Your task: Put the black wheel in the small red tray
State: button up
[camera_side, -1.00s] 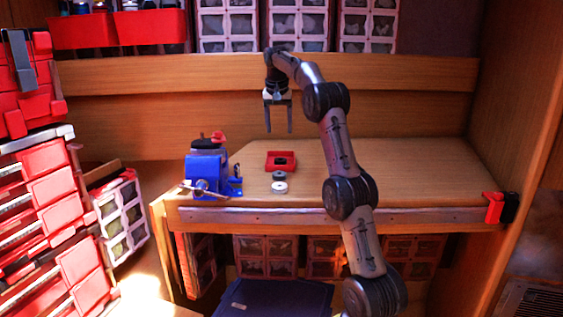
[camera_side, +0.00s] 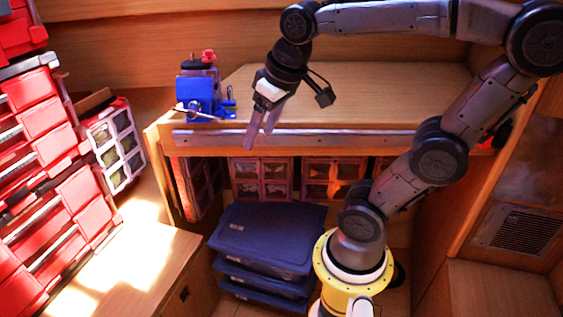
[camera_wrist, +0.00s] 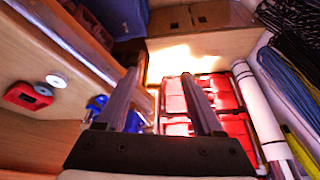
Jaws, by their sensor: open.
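The small red tray (camera_wrist: 24,96) shows at the left of the wrist view, on the wooden bench. The black wheel (camera_wrist: 43,89) lies beside it, between the tray and a white wheel (camera_wrist: 57,81).
A blue vise (camera_side: 203,95) stands at the bench's left end; it also shows in the wrist view (camera_wrist: 97,104). A metal strip (camera_side: 350,138) runs along the bench front. Red drawers (camera_side: 40,150) stand at left. Blue bins (camera_side: 268,235) sit below.

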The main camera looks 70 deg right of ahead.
jog(key=s+a+f+n+t+y, duration=0.1)
jog(key=s+a+f+n, duration=0.1)
jog(key=s+a+f, duration=0.1)
jog(key=shift+s+a+f+n, duration=0.4)
jog(key=shift+s+a, duration=0.2)
jog(key=shift+s, duration=0.6)
